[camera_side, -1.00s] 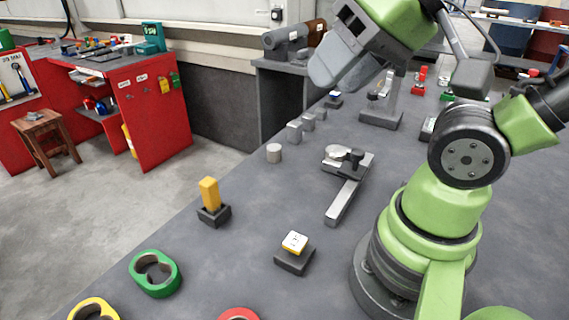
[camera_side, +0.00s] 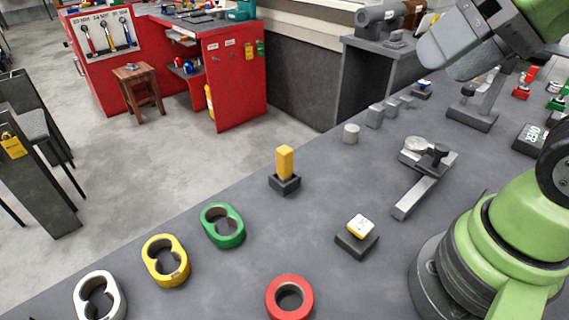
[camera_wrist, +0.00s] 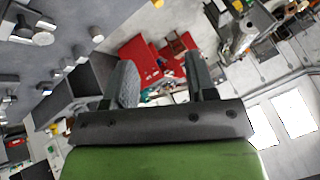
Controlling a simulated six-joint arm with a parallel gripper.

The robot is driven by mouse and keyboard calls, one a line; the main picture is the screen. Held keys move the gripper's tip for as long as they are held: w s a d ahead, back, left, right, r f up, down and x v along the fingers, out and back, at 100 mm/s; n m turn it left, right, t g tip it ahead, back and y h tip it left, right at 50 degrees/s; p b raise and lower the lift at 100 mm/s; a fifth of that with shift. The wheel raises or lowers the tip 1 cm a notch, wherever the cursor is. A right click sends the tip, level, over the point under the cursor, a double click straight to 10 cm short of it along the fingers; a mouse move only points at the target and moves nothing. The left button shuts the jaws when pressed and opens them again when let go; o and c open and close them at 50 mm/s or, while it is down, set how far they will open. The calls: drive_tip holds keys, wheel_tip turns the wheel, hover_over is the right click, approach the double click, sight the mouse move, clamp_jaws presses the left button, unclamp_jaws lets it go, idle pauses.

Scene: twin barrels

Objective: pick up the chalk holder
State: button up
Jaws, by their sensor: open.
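A yellow upright block (camera_side: 285,160) stands in a dark square base (camera_side: 285,184) at the middle of the bench. A small white-and-yellow block (camera_side: 360,226) rests on a dark low block nearer the front. I cannot tell for certain which of these is the chalk holder. My gripper (camera_side: 436,56) is high at the upper right of the side view, above the bench and well apart from both. In the wrist view my gripper (camera_wrist: 160,62) shows two separated fingers with nothing between them.
White (camera_side: 99,314), yellow (camera_side: 165,280) and green (camera_side: 222,240) two-hole pieces and a red ring (camera_side: 289,315) lie along the front. A grey clamp-like tool (camera_side: 415,196) and several grey cylinders stand behind. A red workbench (camera_side: 236,90) stands across the floor.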

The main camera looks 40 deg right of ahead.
drive_tip(key=shift+o, duration=0.2)
drive_tip(key=n+g+h, duration=0.2)
drive_tip(key=n+g, duration=0.1)
drive_tip(key=g, duration=0.2)
hover_over(285, 150)
drive_tip(key=s, duration=0.2)
wheel_tip(285, 150, down, 12)
drive_tip(key=shift+n+g, duration=0.4)
drive_tip(key=shift+n, duration=0.1)
drive_tip(key=f, duration=0.3)
drive_tip(key=w+f, duration=0.1)
drive_tip(key=f, duration=0.2)
drive_tip(key=w+f, duration=0.1)
drive_tip(key=f, duration=0.2)
drive_tip(key=shift+d+f, duration=0.1)
drive_tip(key=shift+d, duration=0.1)
drive_tip(key=f, duration=0.5)
drive_tip(key=shift+w+a+f, duration=0.15)
drive_tip(key=shift+w+f, duration=0.1)
drive_tip(key=shift+f, duration=0.05)
drive_tip(key=shift+c, duration=0.4)
drive_tip(key=c, duration=0.9)
